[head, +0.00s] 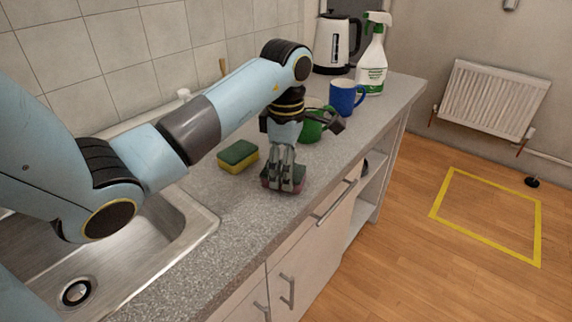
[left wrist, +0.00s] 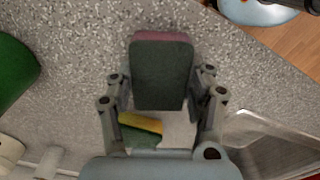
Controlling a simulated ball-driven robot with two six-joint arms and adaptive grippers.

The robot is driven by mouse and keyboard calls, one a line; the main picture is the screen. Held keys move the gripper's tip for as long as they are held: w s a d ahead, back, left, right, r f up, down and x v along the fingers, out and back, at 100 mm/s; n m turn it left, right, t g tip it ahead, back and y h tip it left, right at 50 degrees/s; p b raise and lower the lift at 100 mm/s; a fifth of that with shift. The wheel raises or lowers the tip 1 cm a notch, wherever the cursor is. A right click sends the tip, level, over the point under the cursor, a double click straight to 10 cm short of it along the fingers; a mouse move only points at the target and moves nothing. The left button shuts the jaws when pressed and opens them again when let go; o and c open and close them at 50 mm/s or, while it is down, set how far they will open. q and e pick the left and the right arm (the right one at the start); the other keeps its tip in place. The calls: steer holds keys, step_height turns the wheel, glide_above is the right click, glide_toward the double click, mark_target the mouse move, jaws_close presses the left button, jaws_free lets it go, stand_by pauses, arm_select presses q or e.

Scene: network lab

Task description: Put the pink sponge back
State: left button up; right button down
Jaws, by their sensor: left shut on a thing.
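The pink sponge (head: 269,182), with a dark green scouring top, is between the fingers of my left gripper (head: 285,181), at the counter's front part. The left gripper is shut on it. In the left wrist view the sponge (left wrist: 160,72) shows its dark green face, with a pink edge at the far end. I cannot tell whether its underside touches the counter. My right gripper is out of view.
A yellow sponge with a green top (head: 239,157) lies on the counter (head: 235,215), near the sink (head: 205,222). A green mug (head: 312,127), a blue mug (head: 344,98), a spray bottle (head: 373,65) and a kettle (head: 336,45) stand farther back.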

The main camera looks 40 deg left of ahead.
arm_select(q)
steer(key=o, duration=1.1)
steer(key=shift+o, duration=0.5)
steer(key=shift+r, duration=0.1)
